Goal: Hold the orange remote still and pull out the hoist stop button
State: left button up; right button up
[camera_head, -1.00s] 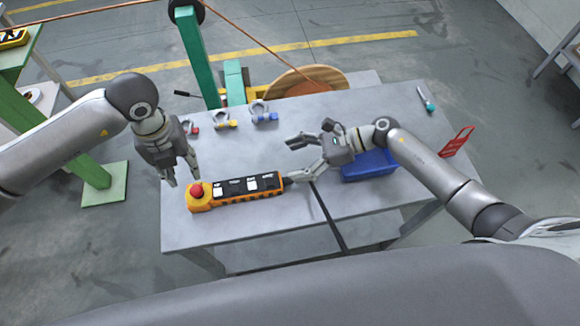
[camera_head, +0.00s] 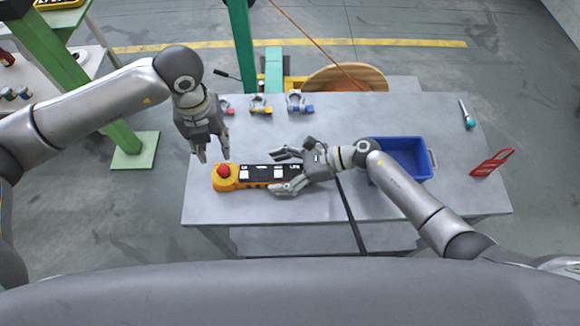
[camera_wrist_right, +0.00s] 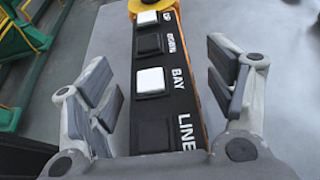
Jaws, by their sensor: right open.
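The orange remote (camera_head: 255,184) lies flat on the grey table, with a black face of black and white buttons. The red hoist stop button (camera_head: 223,170) sits on its yellow left end. My right gripper (camera_head: 282,170) is open, its fingers on either side of the remote's right part. In the right wrist view the remote's black face (camera_wrist_right: 158,95) runs between the two open fingers (camera_wrist_right: 165,95), with gaps visible; the red button is out of that view. My left gripper (camera_head: 214,156) points down just above and behind the red button, fingers apart and empty.
A blue bin (camera_head: 408,160) stands on the table (camera_head: 330,222) to the right. Several shackles (camera_head: 299,101) line the back edge. A red tool (camera_head: 492,163) and a teal-tipped tool (camera_head: 467,114) lie at the far right. A black cable (camera_head: 350,215) runs off the front.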

aim_at(223, 169)
jog(key=shift+a, duration=0.1)
jog(key=c, duration=1.3)
pick_arm(q)
jog(key=o, duration=0.3)
pick_arm(e)
jog(key=shift+c, duration=0.8)
pick_arm(q)
jog(key=shift+o, duration=0.4)
jog(key=r+m, duration=0.2)
jog(key=m, duration=0.1)
pick_arm(e)
jog(key=shift+s, duration=0.1)
jog(key=shift+f, duration=0.1)
pick_arm(q)
jog(key=shift+m, duration=0.6)
notch_tip(223, 169, down, 12)
jog(key=shift+r, duration=0.25)
